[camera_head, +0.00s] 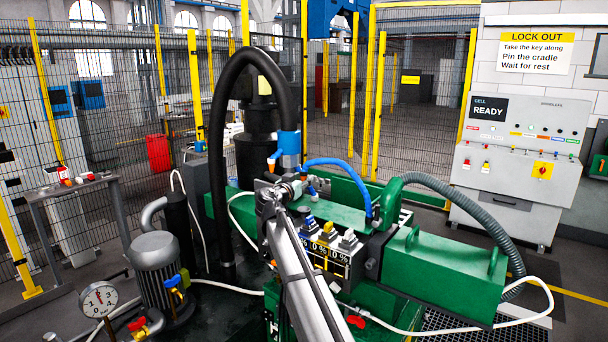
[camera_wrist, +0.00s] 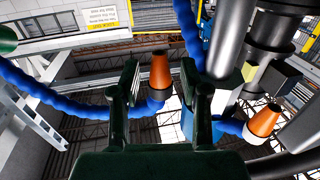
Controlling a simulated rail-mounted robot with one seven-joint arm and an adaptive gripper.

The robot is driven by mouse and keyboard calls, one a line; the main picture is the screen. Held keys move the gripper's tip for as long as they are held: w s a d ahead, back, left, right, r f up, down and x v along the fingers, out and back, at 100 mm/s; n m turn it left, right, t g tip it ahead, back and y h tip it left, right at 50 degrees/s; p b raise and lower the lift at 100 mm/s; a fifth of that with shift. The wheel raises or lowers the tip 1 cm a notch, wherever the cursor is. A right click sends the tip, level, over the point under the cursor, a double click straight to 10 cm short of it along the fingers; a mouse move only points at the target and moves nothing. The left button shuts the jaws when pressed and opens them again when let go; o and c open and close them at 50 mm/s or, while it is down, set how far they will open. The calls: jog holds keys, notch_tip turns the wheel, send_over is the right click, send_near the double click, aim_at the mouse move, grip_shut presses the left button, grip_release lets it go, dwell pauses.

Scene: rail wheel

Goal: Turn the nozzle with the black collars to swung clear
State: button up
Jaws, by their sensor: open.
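My gripper (camera_wrist: 159,78) is open, with its two dark fingers apart in the wrist view. A second orange nozzle (camera_wrist: 262,122) with a pale ring is right of the fingers. In the head view my gripper (camera_head: 287,190) is beside the blue hose (camera_head: 340,166), just below a small orange nozzle (camera_head: 271,164).
The green machine bed (camera_head: 440,260) spans the right of my arm. A thick black hose (camera_head: 217,130) arches behind my gripper. A grey ribbed hose (camera_head: 480,205) curves at right. A motor (camera_head: 155,265) and gauge (camera_head: 98,300) stand at left. Mesh fencing (camera_head: 430,110) closes the back.

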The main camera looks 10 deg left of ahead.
jog(key=shift+w+d, duration=0.25)
jog(key=shift+w, duration=0.45)
jog(key=shift+c, duration=0.3)
grip_shut()
jog(key=shift+a+f, duration=0.1)
jog(key=shift+a, duration=0.05)
